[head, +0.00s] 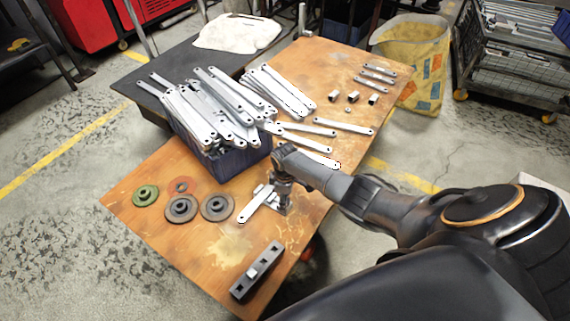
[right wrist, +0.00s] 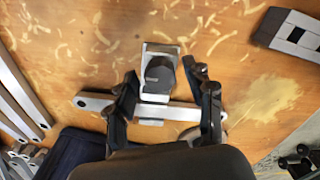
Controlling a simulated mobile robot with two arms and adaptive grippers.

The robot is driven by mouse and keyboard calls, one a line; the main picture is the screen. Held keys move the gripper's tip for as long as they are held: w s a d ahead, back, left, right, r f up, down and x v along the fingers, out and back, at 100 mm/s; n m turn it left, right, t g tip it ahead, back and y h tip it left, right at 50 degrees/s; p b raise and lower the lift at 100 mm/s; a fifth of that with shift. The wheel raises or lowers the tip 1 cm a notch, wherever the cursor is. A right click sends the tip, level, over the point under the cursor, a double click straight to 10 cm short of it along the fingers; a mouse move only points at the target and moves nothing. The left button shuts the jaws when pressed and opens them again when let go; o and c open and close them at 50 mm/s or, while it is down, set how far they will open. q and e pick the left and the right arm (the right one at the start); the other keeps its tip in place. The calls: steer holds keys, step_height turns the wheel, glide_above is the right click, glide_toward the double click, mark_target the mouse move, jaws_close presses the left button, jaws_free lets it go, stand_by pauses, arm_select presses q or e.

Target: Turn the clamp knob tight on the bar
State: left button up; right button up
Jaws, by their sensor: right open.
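The clamp is a silvery metal block (right wrist: 160,50) on the wooden table, with a dark rounded knob (right wrist: 160,72) on it. The bar (right wrist: 182,113), pale and flat with rounded ends, runs crosswise under the clamp; it also shows in the head view (head: 250,207). My right gripper (right wrist: 165,78) is open, with one finger on each side of the knob and gaps visible between. In the head view my right gripper (head: 283,188) points down over the clamp and hides much of it. My left gripper is in neither view.
A dark blue bin (head: 236,163) full of pale bars stands behind the clamp. Grinding discs (head: 217,206) lie to its left. A dark block with slots (head: 257,270) lies at the front edge. Loose bars (head: 344,125) and small square pieces lie at the back right.

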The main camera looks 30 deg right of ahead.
steer(key=n, duration=0.3)
steer(key=shift+n+b, duration=0.4)
steer(key=shift+f+n, duration=0.1)
steer(key=shift+n, duration=1)
steer(key=shift+n+b, duration=0.6)
steer(key=shift+n, duration=0.6)
steer(key=n+b, duration=0.1)
steer(key=n, duration=0.3)
steer(key=shift+n, duration=0.9)
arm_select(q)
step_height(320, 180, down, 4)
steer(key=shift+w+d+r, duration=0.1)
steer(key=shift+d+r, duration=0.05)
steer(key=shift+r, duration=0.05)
arm_select(e)
steer(key=shift+c, duration=0.2)
steer(key=c, duration=1)
